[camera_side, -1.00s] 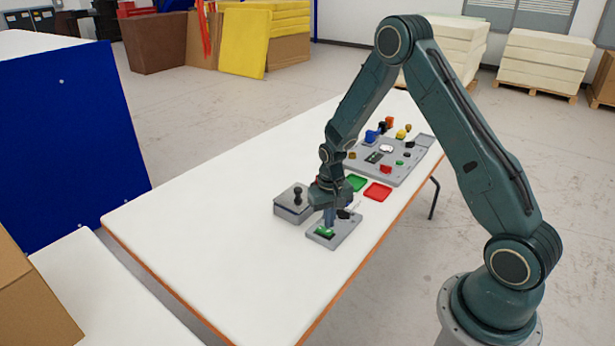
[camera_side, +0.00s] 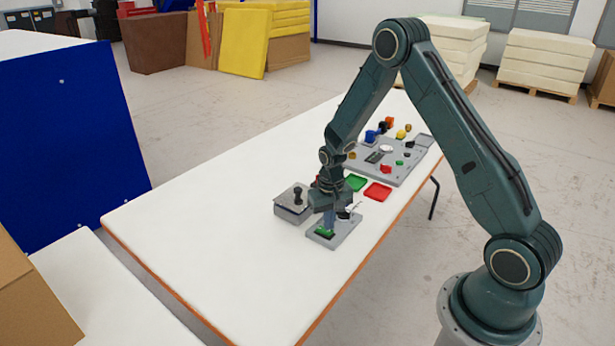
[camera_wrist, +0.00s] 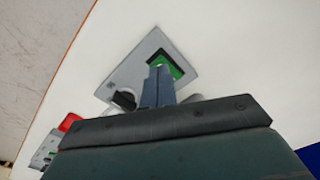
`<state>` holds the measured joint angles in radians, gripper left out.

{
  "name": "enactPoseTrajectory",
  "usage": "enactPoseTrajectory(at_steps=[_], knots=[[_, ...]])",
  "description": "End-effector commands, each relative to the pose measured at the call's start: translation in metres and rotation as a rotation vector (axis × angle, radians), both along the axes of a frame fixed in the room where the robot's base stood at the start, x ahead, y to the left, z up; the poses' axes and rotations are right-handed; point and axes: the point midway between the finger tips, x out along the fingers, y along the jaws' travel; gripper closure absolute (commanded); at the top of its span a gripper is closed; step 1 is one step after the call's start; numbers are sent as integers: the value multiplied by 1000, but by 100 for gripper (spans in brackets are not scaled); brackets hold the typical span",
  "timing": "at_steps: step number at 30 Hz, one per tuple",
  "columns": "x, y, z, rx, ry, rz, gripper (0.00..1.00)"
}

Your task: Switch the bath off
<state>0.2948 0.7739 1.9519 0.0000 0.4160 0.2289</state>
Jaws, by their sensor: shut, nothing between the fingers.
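A grey panel (camera_side: 341,238) lies on the white table, with a green rocker switch (camera_side: 324,232) near its front end. In the wrist view the green switch (camera_wrist: 172,62) sits in a dark recess of the panel (camera_wrist: 124,76). A black knob (camera_wrist: 124,101) is on the same panel. My gripper (camera_side: 329,228) is shut and empty, pointing down over the panel. In the wrist view its fingertips (camera_wrist: 160,68) overlap the near side of the green switch and hide part of it. I cannot tell whether they touch it.
A grey box with a black joystick (camera_side: 297,194) stands just left of the panel. A larger control board (camera_side: 378,172) with several coloured knobs is farther back. The table's front left is clear.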

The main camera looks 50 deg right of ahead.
Motion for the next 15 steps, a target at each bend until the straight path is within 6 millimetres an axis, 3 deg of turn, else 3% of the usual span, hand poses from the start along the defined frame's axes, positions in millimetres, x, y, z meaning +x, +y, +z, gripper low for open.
enactPoseTrajectory(at_steps=[15], knots=[[0, 0, -6, 0, 0, 0, 100]])
